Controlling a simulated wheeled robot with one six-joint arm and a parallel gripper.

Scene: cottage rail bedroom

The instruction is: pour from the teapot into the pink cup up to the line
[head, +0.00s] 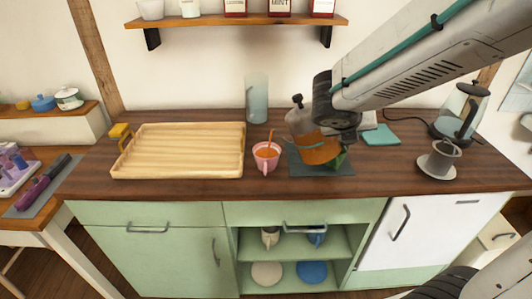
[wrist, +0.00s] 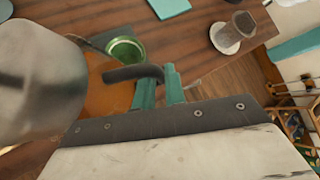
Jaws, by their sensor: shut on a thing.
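The glass teapot (head: 318,152), with orange-brown tea inside, is tilted to the left above a dark mat. My gripper (wrist: 160,88) is shut on its dark handle (wrist: 130,73); in the head view my arm partly hides the grip. The pink cup (head: 267,165) stands upright on the counter just left of the teapot, with orange-brown liquid in it. A thin orange-brown streak (head: 270,136) stands over the cup's mouth and looks like pouring tea. I cannot make out the line. The cup is not recognisable in the wrist view.
A wooden tray (head: 180,150) fills the counter left of the cup. A glass vase (head: 257,98) stands behind it. A green bowl (wrist: 126,49) is close to the teapot. A teal cloth (head: 380,136), a grey cup on a saucer (head: 436,173) and a kettle (head: 462,110) are to the right.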

